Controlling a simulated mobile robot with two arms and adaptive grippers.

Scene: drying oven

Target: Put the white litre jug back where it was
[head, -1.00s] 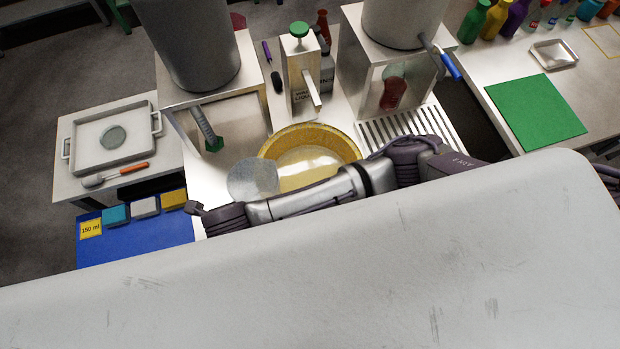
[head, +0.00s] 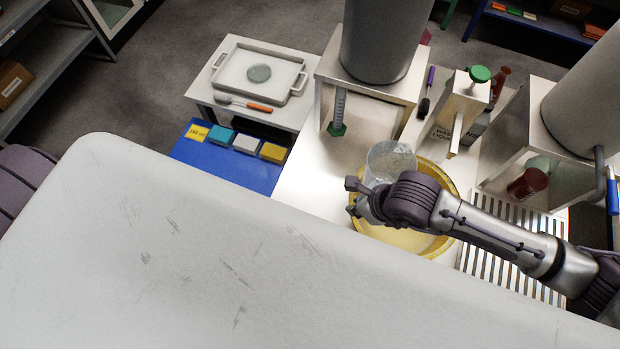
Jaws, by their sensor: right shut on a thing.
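The white litre jug (head: 391,160), pale and translucent, is over the back left part of a round yellow basin (head: 452,187). My left gripper is out of view; only a dark part of my left arm shows at the left edge.
A blue mat (head: 220,167) with coloured blocks lies left of the bench.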

